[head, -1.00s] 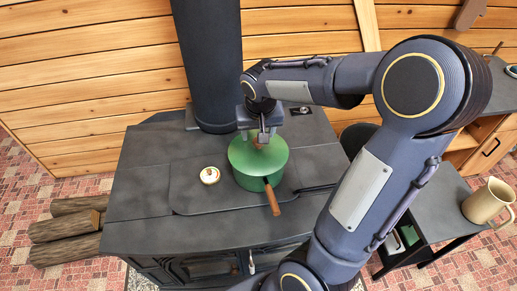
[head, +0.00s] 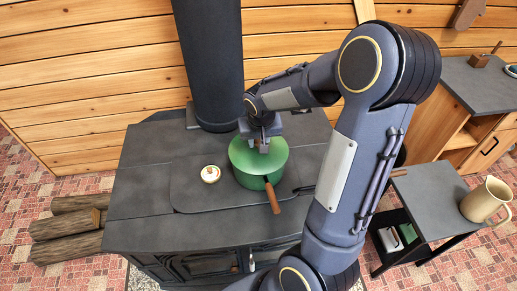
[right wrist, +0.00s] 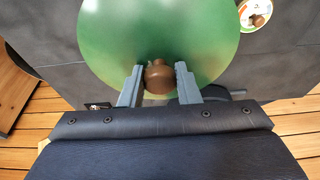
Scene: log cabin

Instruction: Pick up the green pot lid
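The green pot lid (head: 244,157) sits level on the green pot (head: 246,181) on the dark stove. It also fills the upper middle of the right wrist view (right wrist: 120,35), with its round brown knob (right wrist: 158,77) near its lower edge there. My right gripper (head: 264,148) is above the lid at its knob. In the right wrist view, its two fingers (right wrist: 159,82) stand on either side of the knob, apart, with narrow gaps. The knob is mostly hidden by the gripper in the head view. My left gripper is not in view.
The pot's brown handle (head: 272,197) points to the front. A black stovepipe (head: 211,70) rises behind. A side table at right holds a beige pitcher (head: 484,203).

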